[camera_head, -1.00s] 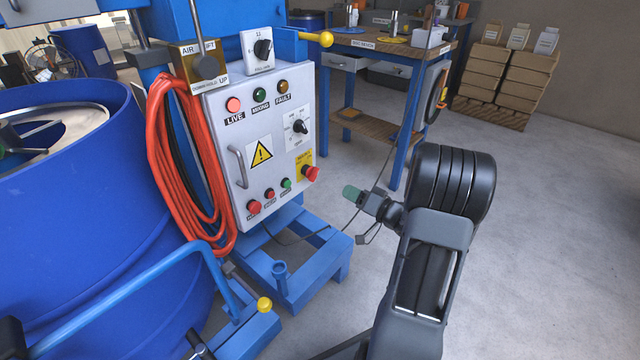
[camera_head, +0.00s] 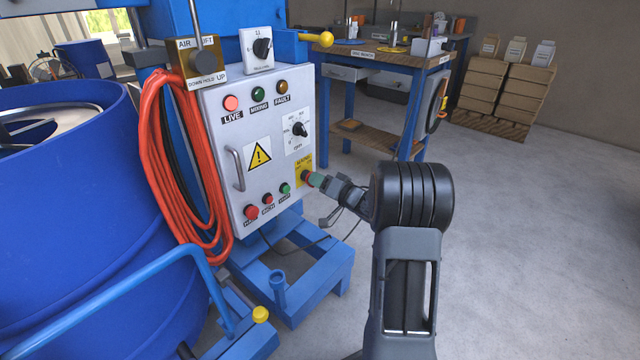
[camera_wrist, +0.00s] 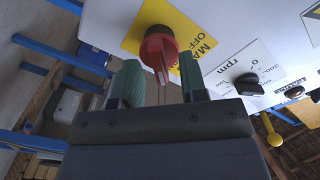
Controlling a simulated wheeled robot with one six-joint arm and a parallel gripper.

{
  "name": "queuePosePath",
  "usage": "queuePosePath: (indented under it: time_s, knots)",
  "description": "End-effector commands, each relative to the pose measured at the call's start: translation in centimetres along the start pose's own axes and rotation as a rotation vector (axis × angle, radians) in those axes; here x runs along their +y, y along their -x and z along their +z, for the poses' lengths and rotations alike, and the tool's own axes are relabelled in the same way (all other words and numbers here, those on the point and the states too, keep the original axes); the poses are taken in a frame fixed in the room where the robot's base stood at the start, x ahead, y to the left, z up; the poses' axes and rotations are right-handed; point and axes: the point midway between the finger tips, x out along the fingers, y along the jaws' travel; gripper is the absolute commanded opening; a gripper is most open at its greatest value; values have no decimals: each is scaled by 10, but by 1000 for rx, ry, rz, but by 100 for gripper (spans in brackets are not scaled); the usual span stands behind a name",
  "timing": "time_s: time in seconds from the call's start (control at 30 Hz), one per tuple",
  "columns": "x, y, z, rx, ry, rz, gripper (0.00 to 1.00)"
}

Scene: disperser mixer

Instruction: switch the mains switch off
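The red mains switch (camera_wrist: 160,46) has a narrow handle and sits on a yellow plate (camera_wrist: 136,35) lettered "MA…" and "OFF", partly hidden. In the head view the switch (camera_head: 308,177) is at the lower right of the grey control panel (camera_head: 225,130). My gripper (camera_wrist: 158,60) is open, its two green fingertips apart on either side of the handle's near end, with gaps visible on both sides. In the head view my gripper (camera_head: 317,181) is right at the switch and partly covers it; contact cannot be told.
The rpm knob (camera_head: 299,129) is just above the switch. Push buttons (camera_head: 267,199) sit to its lower left. An orange hose (camera_head: 180,165) hangs left of the panel. A blue base frame (camera_head: 300,295) stands below. A workbench (camera_head: 385,145) is behind; the floor at right is clear.

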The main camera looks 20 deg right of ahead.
Motion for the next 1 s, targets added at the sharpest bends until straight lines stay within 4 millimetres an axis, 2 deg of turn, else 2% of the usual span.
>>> queuePosePath:
  time_s: [0.2,0.6,1.0]
  knots:
    - [0,0,0,0,0,0,37]
    - [0,0,0,0,0,0,0]
    - [0,0,0,0,52,0,0]
